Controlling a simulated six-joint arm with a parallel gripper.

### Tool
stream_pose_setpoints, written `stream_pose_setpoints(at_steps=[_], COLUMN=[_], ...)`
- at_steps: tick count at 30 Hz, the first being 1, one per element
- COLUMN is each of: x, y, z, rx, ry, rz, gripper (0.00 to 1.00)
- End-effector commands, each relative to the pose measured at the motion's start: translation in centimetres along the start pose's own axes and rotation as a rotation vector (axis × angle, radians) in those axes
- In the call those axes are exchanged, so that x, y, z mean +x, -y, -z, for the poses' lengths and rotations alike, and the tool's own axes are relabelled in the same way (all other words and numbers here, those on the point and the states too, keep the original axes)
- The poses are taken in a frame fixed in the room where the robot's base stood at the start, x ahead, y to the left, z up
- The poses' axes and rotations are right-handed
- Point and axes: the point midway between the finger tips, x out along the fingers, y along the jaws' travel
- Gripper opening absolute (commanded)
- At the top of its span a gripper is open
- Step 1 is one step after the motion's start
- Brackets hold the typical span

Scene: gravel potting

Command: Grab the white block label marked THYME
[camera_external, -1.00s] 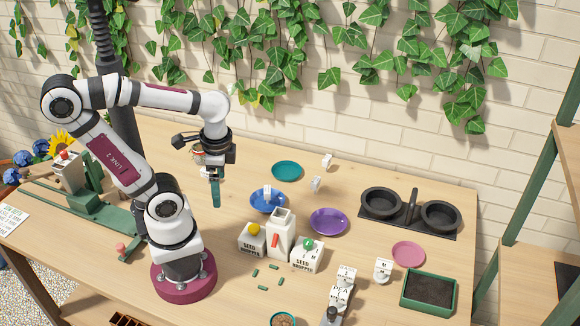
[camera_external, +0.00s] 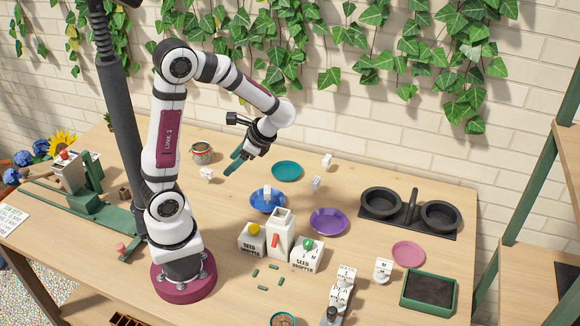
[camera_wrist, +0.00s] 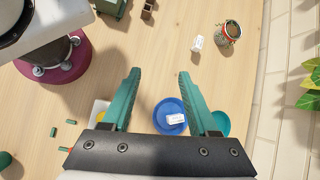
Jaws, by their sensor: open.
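Several small white blocks are in view, and I cannot read THYME on any of them. One white block (camera_external: 206,174) lies on the table left of my gripper; it also shows in the wrist view (camera_wrist: 197,43), with dark marks too small to read. Another white block (camera_external: 267,191) is on the blue saucer (camera_external: 258,206), and shows in the wrist view (camera_wrist: 175,119). Two more stand near the teal saucer (camera_external: 286,170), one at the back (camera_external: 327,161) and one nearer (camera_external: 316,183). My gripper (camera_external: 231,166) is open, empty and tilted, above the table.
A jar (camera_external: 202,153) stands behind the left block. A purple saucer (camera_external: 328,222), more white blocks (camera_external: 383,270) and a black double-pot tray (camera_external: 409,212) are to the right.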

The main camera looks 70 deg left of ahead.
Motion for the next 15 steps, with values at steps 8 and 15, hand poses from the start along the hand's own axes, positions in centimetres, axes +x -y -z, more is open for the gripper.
stream_pose_setpoints(at_steps=[8, 15], x=[11.9, 16.4], y=[8.7, 9.8], z=[5.6, 5.6], rx=[0.224, 0.274], ry=[0.444, 0.512], rz=[0.057, 0.069], gripper=[0.60, 0.60])
